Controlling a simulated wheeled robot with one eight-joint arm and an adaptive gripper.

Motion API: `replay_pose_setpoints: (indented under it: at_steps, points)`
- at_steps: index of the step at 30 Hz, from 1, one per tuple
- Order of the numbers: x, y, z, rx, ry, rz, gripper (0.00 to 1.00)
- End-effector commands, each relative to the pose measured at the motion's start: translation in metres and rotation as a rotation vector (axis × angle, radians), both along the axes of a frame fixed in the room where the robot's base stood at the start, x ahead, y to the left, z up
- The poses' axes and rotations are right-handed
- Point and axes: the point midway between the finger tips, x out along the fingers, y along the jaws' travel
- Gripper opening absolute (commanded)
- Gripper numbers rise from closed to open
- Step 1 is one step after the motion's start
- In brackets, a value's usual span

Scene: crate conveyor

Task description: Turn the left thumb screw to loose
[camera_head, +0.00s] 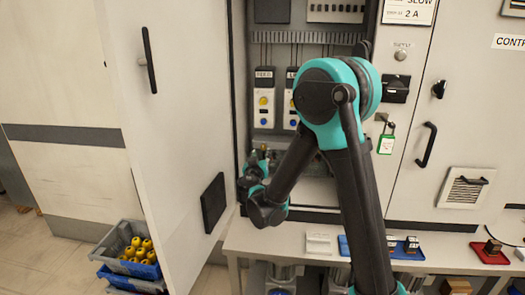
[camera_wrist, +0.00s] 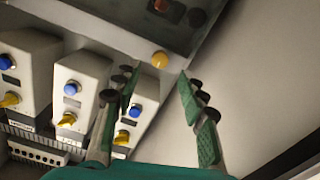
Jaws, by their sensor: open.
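A small round orange-yellow knob (camera_wrist: 160,59), which looks like a thumb screw, sits at the edge of a grey cover (camera_wrist: 112,27) in the wrist view. My gripper (camera_wrist: 158,84) is open, with its two green-padded fingers apart and nothing between them. The knob shows just beyond the fingertips, roughly centred between them; I cannot tell whether they touch it. In the head view my gripper (camera_head: 254,168) is low inside the open cabinet, at its left side. My arm hides much of the lower cabinet there. No second thumb screw can be made out.
White modules (camera_wrist: 80,88) with blue buttons and yellow knobs stand close to the left finger. A plain cabinet wall (camera_wrist: 255,70) lies to the right. The open cabinet door (camera_head: 170,130) stands left of my arm. A bench (camera_head: 290,238) runs below.

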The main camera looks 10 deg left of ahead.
Motion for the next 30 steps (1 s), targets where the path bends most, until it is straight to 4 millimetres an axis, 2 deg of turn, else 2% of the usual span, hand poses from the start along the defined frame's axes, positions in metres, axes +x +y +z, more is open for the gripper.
replay_pose_setpoints:
  at_steps: [3, 9, 21, 30]
  points:
    - [0.022, -0.001, 0.0, 0.0, 0.001, -0.002, 0.42]
    - [0.043, -0.002, 0.0, 0.0, 0.0, -0.001, 0.42]
    - [0.05, -0.002, 0.0, 0.0, 0.0, 0.0, 0.42]
    - [0.049, -0.002, 0.0, 0.0, 0.0, 0.0, 0.04]
